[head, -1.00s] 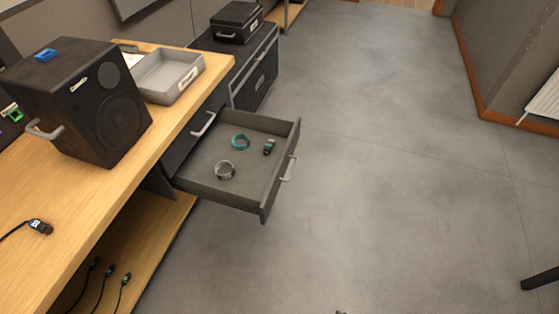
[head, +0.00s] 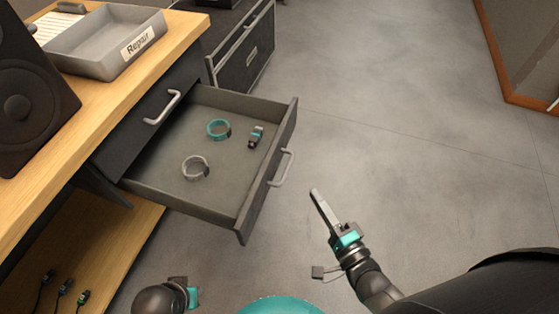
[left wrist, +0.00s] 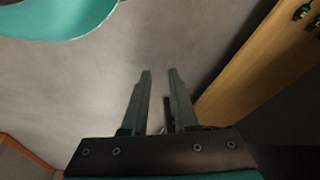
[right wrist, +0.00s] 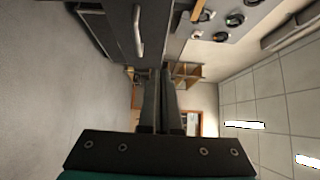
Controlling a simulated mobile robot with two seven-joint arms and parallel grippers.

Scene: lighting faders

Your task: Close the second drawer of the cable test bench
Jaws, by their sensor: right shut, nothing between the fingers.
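The second drawer (head: 240,218) of the cable test bench is pulled well out, below a closed top drawer (head: 140,125). Its front carries a pale bar handle (head: 282,168). Inside lie a teal ring-shaped coil (head: 219,129), a grey coil (head: 195,168) and a small dark connector (head: 256,137). My right gripper (head: 315,193) is shut and empty, over the floor to the right of the drawer front, apart from it. The right wrist view shows the handle (right wrist: 138,32) above its fingertips. My left gripper (left wrist: 160,72) is open and empty, low beside the bench.
The wooden bench top (head: 185,30) holds a grey tray (head: 95,68) labelled Repair and a black speaker (head: 25,100). Several cables (head: 65,288) hang by the lower shelf. A dark case (head: 245,55) stands behind the drawer. The floor (head: 400,110) to the right is clear.

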